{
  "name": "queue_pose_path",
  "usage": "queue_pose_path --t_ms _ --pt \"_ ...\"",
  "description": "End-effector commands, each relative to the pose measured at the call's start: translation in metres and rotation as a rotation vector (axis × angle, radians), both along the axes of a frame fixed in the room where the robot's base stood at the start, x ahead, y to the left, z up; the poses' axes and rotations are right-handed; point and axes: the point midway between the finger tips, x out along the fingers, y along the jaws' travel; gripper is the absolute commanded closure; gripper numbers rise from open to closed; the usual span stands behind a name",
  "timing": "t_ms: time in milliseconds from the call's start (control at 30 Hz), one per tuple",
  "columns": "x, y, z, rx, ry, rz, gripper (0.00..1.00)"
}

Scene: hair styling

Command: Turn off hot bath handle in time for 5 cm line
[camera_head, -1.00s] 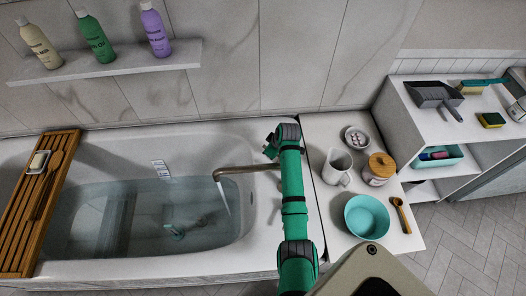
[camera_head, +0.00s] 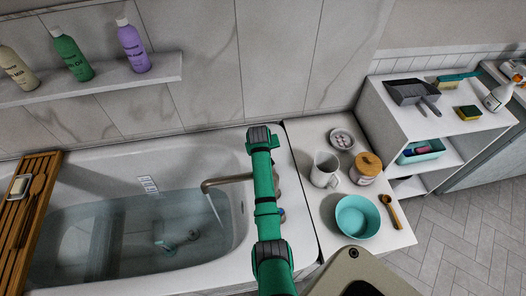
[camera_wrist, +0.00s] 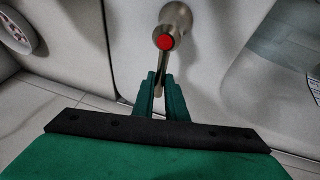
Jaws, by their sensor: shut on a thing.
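The hot handle (camera_wrist: 165,40) is a metal knob with a red cap and a thin lever, seen in the wrist view. My gripper (camera_wrist: 159,88) is shut on the lever, with its green fingers on both sides. In the head view my green arm hides the fingertips and most of the handle area. The metal spout (camera_head: 226,181) pours a thin stream of water (camera_head: 215,207) into the bathtub (camera_head: 190,156). The tub holds clear water (camera_head: 120,225). A small white marked label (camera_head: 148,184) is on the tub's inner back wall; its lines are too small to read.
A counter (camera_head: 330,240) right of the tub holds a pitcher (camera_head: 324,170), a wooden-lidded jar (camera_head: 366,168), a teal bowl (camera_head: 357,217) and a wooden spoon (camera_head: 391,210). A wooden rack (camera_head: 30,215) spans the tub's left end. Bottles stand on the wall shelf (camera_head: 100,82).

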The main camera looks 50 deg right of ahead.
Motion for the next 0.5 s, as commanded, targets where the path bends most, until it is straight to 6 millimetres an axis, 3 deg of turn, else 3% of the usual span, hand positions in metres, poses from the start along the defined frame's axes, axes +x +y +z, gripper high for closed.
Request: queue_pose_path --t_ms 500 --pt "-0.0021 -0.005 0.0009 -0.001 -0.001 -0.085 1.0"
